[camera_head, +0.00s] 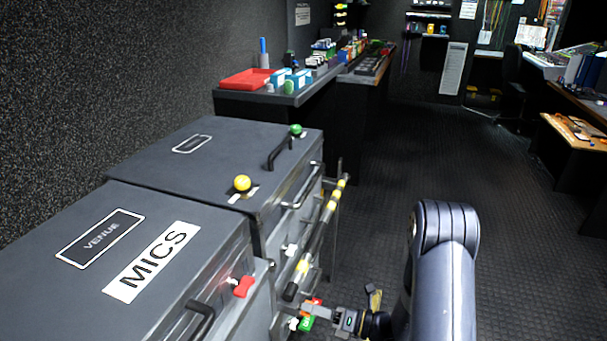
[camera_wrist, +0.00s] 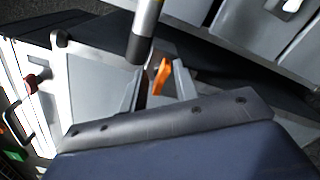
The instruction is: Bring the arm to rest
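My arm (camera_head: 443,265) stands bent at the lower right of the head view. What looks like my gripper (camera_head: 345,320) is low beside the cases, left of the arm. It is close to a green tag (camera_head: 306,322) on the case front; I cannot tell whether they touch. Its fingers are too small to show whether they are open or shut. The wrist view shows no clear fingers and nothing plainly held. There, a grey rod with a dark end (camera_wrist: 141,45) comes down from the top, near an orange piece (camera_wrist: 162,77).
Two dark cases stand at left, the nearer with a MICS label (camera_head: 152,262), the farther with a yellow knob (camera_head: 242,183). A rod with yellow bands (camera_head: 325,222) runs along their fronts. A red tray (camera_head: 247,79) sits on the counter behind. The floor (camera_head: 450,150) beyond is open.

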